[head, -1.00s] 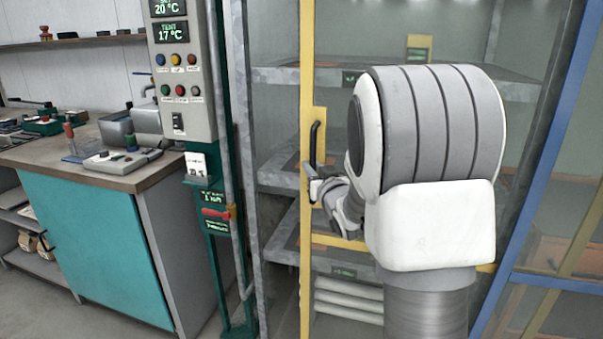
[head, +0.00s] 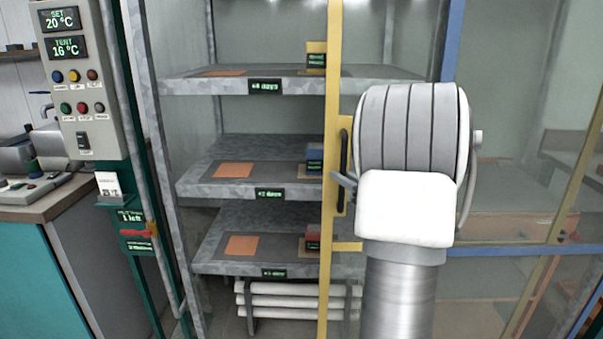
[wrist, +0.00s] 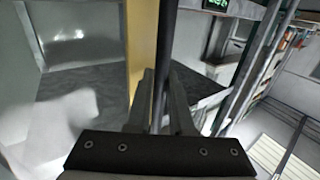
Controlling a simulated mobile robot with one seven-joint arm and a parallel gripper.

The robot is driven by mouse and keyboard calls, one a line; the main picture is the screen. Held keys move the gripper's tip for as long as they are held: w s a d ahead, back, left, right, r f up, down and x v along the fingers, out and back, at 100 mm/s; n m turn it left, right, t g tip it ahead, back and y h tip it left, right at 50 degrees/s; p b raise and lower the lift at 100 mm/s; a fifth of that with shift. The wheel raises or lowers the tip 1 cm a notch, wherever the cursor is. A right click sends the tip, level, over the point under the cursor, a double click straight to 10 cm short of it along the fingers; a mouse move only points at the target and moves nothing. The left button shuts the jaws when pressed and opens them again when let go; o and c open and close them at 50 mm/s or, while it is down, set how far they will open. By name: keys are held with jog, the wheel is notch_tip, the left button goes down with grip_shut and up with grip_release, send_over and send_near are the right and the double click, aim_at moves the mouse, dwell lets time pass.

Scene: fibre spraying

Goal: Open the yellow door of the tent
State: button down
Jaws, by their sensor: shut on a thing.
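The yellow-framed door (head: 332,90) of the tent stands partly open in the head view, its frame edge crossing in front of the shelves. Its black bar handle (head: 343,172) is on the yellow frame. My gripper (head: 342,180) is at the handle, mostly hidden behind my arm. In the wrist view the dark handle bar (wrist: 168,55) runs between the fingers of my gripper (wrist: 162,100), which are shut on it. The yellow frame (wrist: 142,45) shows just left of the bar.
Inside the tent are grey shelves (head: 200,178) with orange squares and small labelled blocks. A control panel (head: 78,80) on a green post stands left. A workbench (head: 50,205) is further left. A blue frame post (head: 452,40) stands behind my arm on the right.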

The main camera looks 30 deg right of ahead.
jog(key=s+d+p, duration=0.1)
jog(key=s+d, duration=0.5)
jog(key=d, duration=0.3)
jog(key=shift+s+d, duration=0.2)
jog(key=shift+s, duration=0.15)
jog(key=shift+r, duration=0.1)
jog(key=c, duration=1.1)
grip_release()
jog(key=s+p, duration=0.1)
jog(key=s, duration=1)
jog(key=s+p, duration=0.1)
jog(key=s, duration=0.5)
jog(key=shift+s+a+p, duration=0.15)
jog(key=shift+a+p, duration=0.15)
jog(key=shift+a, duration=0.05)
